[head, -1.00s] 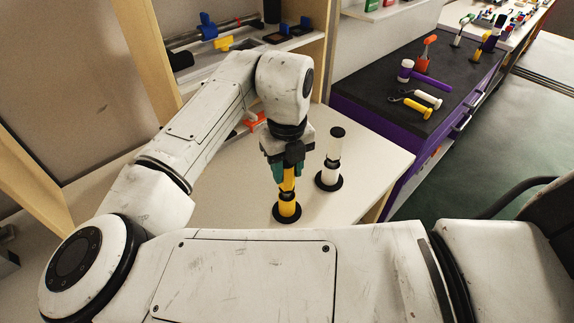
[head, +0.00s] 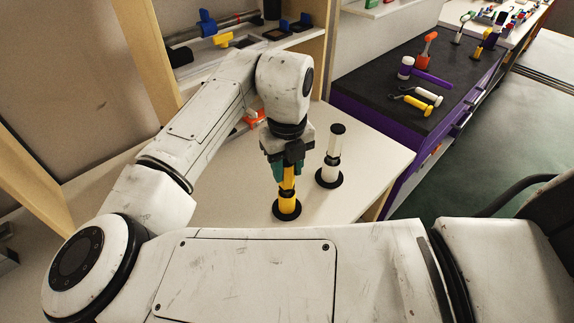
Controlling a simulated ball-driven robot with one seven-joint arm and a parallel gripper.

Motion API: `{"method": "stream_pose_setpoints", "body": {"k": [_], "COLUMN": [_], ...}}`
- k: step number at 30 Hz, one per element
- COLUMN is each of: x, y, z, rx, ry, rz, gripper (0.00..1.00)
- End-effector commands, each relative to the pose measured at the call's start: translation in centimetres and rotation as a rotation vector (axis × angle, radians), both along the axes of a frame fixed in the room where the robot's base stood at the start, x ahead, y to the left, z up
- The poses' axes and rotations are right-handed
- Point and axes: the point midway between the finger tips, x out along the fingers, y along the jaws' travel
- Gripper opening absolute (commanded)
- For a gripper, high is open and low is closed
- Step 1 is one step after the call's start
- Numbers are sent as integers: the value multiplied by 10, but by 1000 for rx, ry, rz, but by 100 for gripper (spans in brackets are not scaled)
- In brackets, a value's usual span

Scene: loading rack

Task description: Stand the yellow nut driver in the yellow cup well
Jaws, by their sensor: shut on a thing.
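My gripper (head: 288,170) points straight down in the head view, its dark green fingers shut on the yellow nut driver (head: 287,177). The driver's yellow handle is upright below the fingers; its upper end is hidden between them. Directly under it is the yellow cup well (head: 286,206), a short yellow cup on a round black base on the white table. The driver's lower end lines up with the cup and seems to be in its mouth, at a black band. How deep it sits is hidden.
A white cup well (head: 329,178) with a white, black-topped tool upright in it stands close to the right. An orange item (head: 255,117) lies behind the gripper. A dark-topped purple cabinet (head: 360,110) with several tools is at the right.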

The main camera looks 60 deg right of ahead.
Motion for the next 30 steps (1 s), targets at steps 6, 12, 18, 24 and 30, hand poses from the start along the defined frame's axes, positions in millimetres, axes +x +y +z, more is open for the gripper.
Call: {"method": "stream_pose_setpoints", "body": {"k": [6, 12, 18, 24, 30], "x": [0, 0, 0, 0, 1], "y": [0, 0, 0, 0, 0], "z": [-1, -1, -1, -1, 15], "rx": [0, 0, 0, 0, 1], "ry": [0, 0, 0, 0, -3], "rz": [0, 0, 0, 0, 0], "gripper": [7, 50, 66, 66, 66]}}
